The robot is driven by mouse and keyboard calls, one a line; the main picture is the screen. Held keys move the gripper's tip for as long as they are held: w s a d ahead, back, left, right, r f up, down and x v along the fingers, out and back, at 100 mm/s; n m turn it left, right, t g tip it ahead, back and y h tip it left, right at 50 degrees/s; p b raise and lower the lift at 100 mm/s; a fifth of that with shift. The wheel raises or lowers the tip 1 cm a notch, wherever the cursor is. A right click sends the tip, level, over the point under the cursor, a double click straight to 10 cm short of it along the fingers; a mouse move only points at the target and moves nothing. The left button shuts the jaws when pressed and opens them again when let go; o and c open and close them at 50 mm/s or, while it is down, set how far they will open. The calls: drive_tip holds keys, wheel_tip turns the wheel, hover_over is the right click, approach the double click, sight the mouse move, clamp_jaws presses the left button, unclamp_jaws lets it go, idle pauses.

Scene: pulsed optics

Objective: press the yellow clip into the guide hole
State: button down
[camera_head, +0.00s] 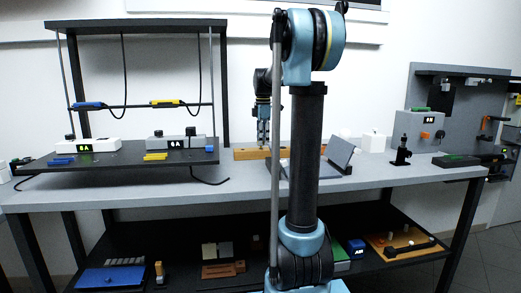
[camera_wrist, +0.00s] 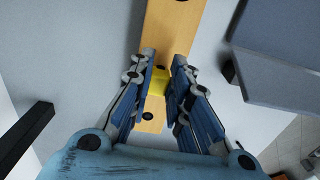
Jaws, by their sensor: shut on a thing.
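My gripper (camera_head: 263,142) points down over a wooden bar (camera_head: 246,154) on the middle of the bench. In the wrist view its fingers (camera_wrist: 163,78) are shut on the yellow clip (camera_wrist: 159,84). The clip shows only partly between the fingers. It lies over the wooden bar, which also shows in the wrist view (camera_wrist: 172,35). A dark hole (camera_wrist: 147,117) is in the bar on the near side of the clip. I cannot tell whether the clip sits in a hole or above one, because the fingers hide its edges.
A black stand (camera_head: 120,163) with blue and yellow probes is at the left. A dark tilted panel (camera_head: 341,152) stands right of the bar, close to the gripper. A white cube (camera_head: 374,143) and a black post (camera_head: 402,152) stand further right. The lower shelf holds several trays.

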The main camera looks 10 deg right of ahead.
drive_tip(key=shift+r, duration=2.5)
